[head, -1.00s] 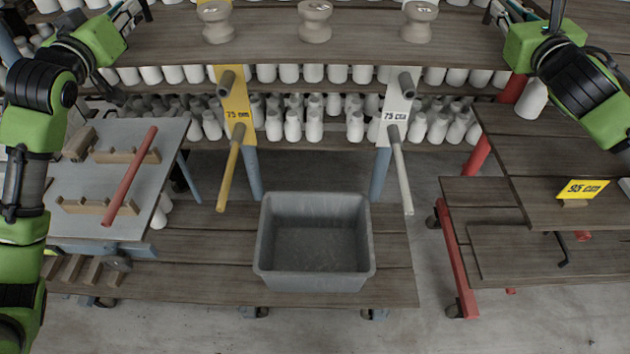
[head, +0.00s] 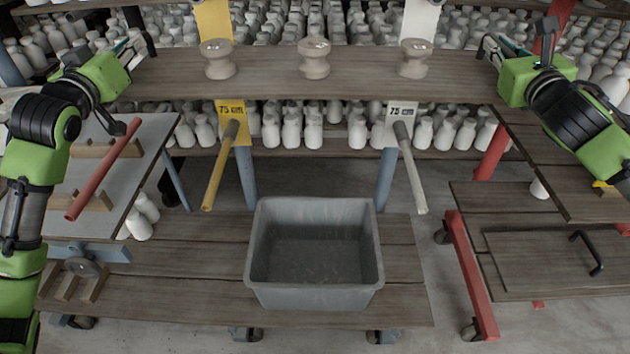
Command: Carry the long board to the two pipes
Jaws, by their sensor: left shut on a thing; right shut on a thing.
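The long board (head: 330,85) is a brown wooden plank, held roughly level across the top of the head view. Three clay spools stand upright on it: left (head: 217,60), middle (head: 314,59) and right (head: 413,59). My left gripper (head: 139,45) is shut on the board's left end, my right gripper (head: 489,47) on its right end. A yellow pipe (head: 220,167) and a whitish pipe (head: 410,170) stick out from two posts, below the board in the picture. The upper pipes on these posts are hidden behind the board. I cannot tell whether the board touches them.
A grey bin (head: 314,296) stands on the low wooden platform (head: 160,290) below. A grey table (head: 100,200) with a red bar (head: 105,167) is at left. A red-framed wooden cart (head: 520,225) is at right. White bottles fill the shelves behind.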

